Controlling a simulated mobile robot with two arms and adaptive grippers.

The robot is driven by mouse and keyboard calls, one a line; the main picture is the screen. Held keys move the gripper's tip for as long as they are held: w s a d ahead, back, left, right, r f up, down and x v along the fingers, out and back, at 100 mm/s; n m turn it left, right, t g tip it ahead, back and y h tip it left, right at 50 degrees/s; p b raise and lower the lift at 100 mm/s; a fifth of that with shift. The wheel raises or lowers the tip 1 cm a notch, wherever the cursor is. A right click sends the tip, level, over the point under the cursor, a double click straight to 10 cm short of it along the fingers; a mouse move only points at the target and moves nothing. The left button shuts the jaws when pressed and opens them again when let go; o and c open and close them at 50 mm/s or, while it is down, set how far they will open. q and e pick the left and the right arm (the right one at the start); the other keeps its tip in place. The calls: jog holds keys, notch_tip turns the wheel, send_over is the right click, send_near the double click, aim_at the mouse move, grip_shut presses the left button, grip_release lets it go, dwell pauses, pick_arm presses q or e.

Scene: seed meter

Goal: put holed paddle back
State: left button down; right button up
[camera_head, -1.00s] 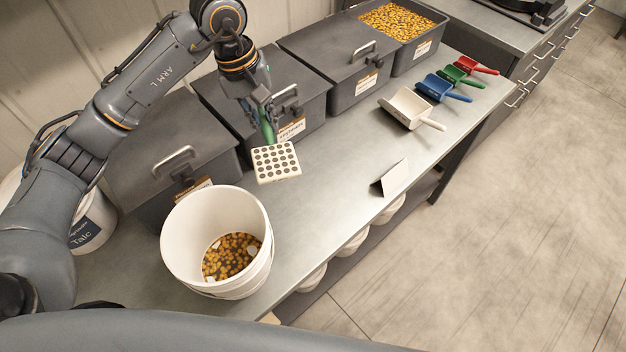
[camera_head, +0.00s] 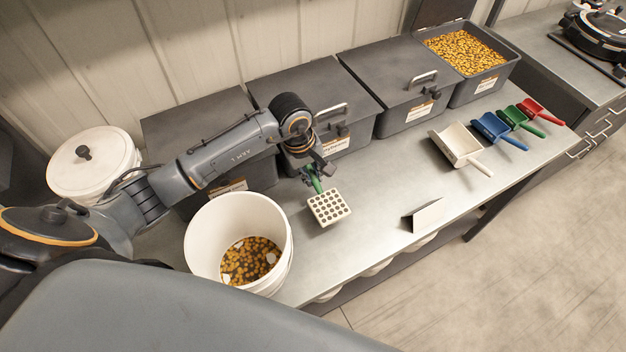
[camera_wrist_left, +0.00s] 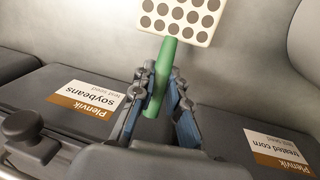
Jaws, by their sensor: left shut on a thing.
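The holed paddle (camera_head: 329,208) is a pale square plate with rows of dark holes and a green handle. In the head view it is over the bench, right of the white bucket; I cannot tell whether it touches the bench. My left gripper (camera_head: 314,172) is shut on the green handle, as the left wrist view also shows, with its two fingers (camera_wrist_left: 160,98) on either side of the handle (camera_wrist_left: 163,75). The plate (camera_wrist_left: 185,17) extends beyond the fingertips. My right gripper is not in view.
A white bucket (camera_head: 203,229) holding yellow-brown kernels stands close left. Dark lidded bins (camera_head: 390,75) line the wall; an open one holds yellow kernels (camera_head: 466,50). A white scoop (camera_head: 457,145), coloured scoops (camera_head: 490,127) and a folded card (camera_head: 428,215) lie right. Bare bench lies between.

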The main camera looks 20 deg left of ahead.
aim_at(315, 193)
pick_arm(q)
jog(key=shift+f, duration=0.3)
notch_tip(315, 193, down, 4)
jog(key=shift+r+p, duration=0.1)
jog(key=shift+p, duration=0.55)
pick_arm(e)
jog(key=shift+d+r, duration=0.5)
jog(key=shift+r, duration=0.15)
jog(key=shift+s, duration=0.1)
pick_arm(q)
jog(key=shift+f, duration=0.2)
jog(key=c, duration=1.3)
grip_release()
jog(key=shift+c, duration=0.2)
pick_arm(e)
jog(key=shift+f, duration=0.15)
pick_arm(q)
jog(key=shift+r, duration=0.1)
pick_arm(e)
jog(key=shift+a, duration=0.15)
